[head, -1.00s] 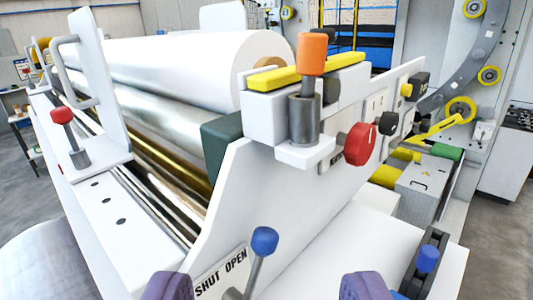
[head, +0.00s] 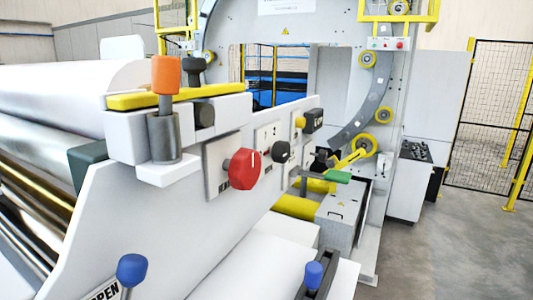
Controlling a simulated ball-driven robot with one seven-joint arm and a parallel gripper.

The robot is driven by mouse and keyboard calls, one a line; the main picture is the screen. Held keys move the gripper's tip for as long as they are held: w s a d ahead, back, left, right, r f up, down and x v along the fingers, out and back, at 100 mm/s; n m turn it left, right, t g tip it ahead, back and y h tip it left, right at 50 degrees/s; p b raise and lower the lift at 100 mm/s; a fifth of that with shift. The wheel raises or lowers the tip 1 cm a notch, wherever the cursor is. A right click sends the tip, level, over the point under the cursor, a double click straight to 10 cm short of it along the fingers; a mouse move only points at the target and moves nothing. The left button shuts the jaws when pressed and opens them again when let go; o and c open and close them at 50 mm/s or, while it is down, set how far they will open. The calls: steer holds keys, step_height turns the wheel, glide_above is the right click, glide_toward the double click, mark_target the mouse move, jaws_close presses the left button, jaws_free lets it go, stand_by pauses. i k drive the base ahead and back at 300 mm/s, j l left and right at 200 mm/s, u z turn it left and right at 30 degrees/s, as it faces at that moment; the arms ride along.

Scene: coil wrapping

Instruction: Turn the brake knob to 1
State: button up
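A red knob (head: 245,169) with a white mark near its top sits on a white plate on the machine's side panel (head: 165,215). Dark lettering beneath it is partly hidden and too small to read. A smaller black knob (head: 282,152) sits to its right on a plate with small markings. Farther right is a black block (head: 313,120) with unreadable lettering, beside a yellow button (head: 300,122). I cannot tell from the lettering which knob is the brake knob. My gripper is out of view.
An orange-topped post (head: 166,75) stands on a bracket left of the red knob. Blue-topped levers stand below, at left (head: 131,270) and right (head: 313,274). A green-ended part (head: 336,176) and grey box (head: 342,212) lie beyond. Floor at right is clear.

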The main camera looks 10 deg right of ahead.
mark_target(280, 152)
steer(key=i+l, duration=0.95)
steer(key=l, duration=0.2)
